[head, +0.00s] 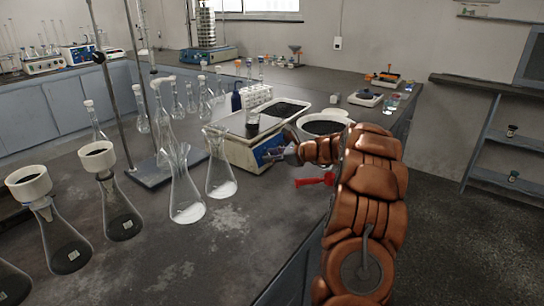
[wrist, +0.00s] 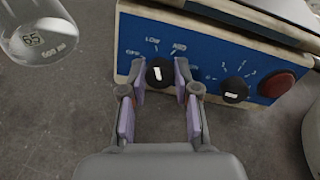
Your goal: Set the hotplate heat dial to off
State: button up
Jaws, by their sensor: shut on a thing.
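The hotplate (head: 238,152) is a pale box with a blue front panel, standing on the dark bench; the panel fills the top of the wrist view (wrist: 205,50). The heat dial (wrist: 159,74) is a black knob with a white pointer line. OFF is printed to its left, LOW above it and MED to the upper right. The pointer stands nearly upright, closest to LOW. My gripper (wrist: 161,80) has its purple-padded fingers on either side of the dial, shut on it. In the head view my gripper (head: 283,154) is at the front panel.
A second black knob (wrist: 234,90) and a red button (wrist: 276,82) sit right of the dial. A glass flask (wrist: 38,30) stands close on the left. A white bowl (head: 322,122) is behind my arm, and a red object (head: 316,180) lies in front.

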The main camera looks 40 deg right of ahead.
jog(key=shift+n, duration=0.3)
grip_shut()
jog(key=n+b, duration=0.1)
jog(key=n, duration=0.1)
jog(key=n+b, duration=0.1)
jog(key=n, duration=0.1)
jog(key=shift+a+f+b, duration=0.1)
jog(key=shift+f+b, duration=0.2)
jog(key=shift+b, duration=0.05)
jog(key=shift+r+n+b, duration=0.1)
jog(key=shift+n+b, duration=1.9)
jog(key=shift+n, duration=0.7)
jog(key=o, duration=1)
grip_release()
jog(key=shift+r, duration=0.1)
jog(key=shift+s, duration=0.1)
